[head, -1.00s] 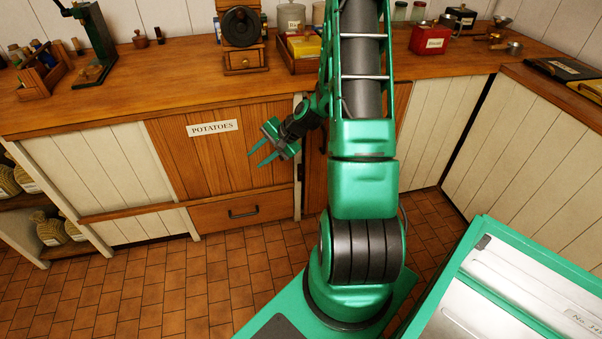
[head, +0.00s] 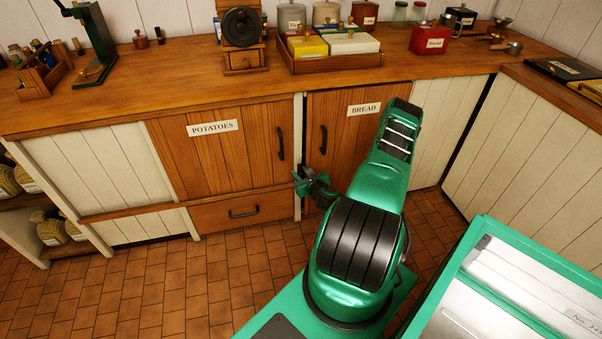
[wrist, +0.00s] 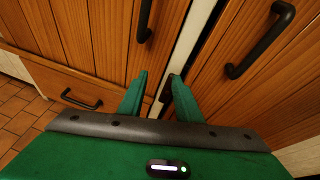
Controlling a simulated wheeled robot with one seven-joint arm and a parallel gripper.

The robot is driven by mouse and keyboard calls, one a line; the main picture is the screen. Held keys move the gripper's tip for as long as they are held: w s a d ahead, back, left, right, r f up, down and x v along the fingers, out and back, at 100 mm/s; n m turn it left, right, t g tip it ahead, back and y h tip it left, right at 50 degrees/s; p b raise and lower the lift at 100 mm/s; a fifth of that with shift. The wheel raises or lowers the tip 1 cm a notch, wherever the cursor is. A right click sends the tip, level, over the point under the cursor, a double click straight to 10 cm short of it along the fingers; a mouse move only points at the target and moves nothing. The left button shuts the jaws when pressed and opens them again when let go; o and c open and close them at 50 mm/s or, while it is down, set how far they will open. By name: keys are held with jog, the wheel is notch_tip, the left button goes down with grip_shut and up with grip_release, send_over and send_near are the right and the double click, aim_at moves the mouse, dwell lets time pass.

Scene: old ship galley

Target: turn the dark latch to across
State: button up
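The dark latch (wrist: 166,88) shows in the wrist view as a small dark piece on the pale post between the two wooden doors. It seems to lie along the post, but its far end is partly hidden by the right finger. My gripper (wrist: 158,78) is open, with its two green fingers on either side of the latch's spot; I cannot tell whether they touch it. In the head view my gripper (head: 298,181) is low at the post, and it hides the latch there.
A drawer (head: 238,212) sits below the left door. The counter (head: 180,75) above holds boxes and jars. The tiled floor in front is clear.

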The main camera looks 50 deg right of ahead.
aim_at(301, 169)
notch_tip(301, 169, down, 3)
jog(key=s+d+m+g+h, duration=0.1)
jog(key=s+d+m+h, duration=0.1)
jog(key=s+m, duration=0.1)
jog(key=shift+a+f+x, duration=0.1)
jog(key=shift+a+x, duration=0.05)
jog(key=shift+x, duration=1.65)
jog(key=shift+a+f+x, duration=0.1)
jog(key=shift+x, duration=1.7)
jog(key=shift+a+f+x, duration=0.1)
jog(key=shift+a+x, duration=0.05)
jog(key=shift+x, duration=1.6)
jog(key=shift+w, duration=0.1)
jog(key=shift+c, duration=0.3)
jog(key=c, duration=0.7)
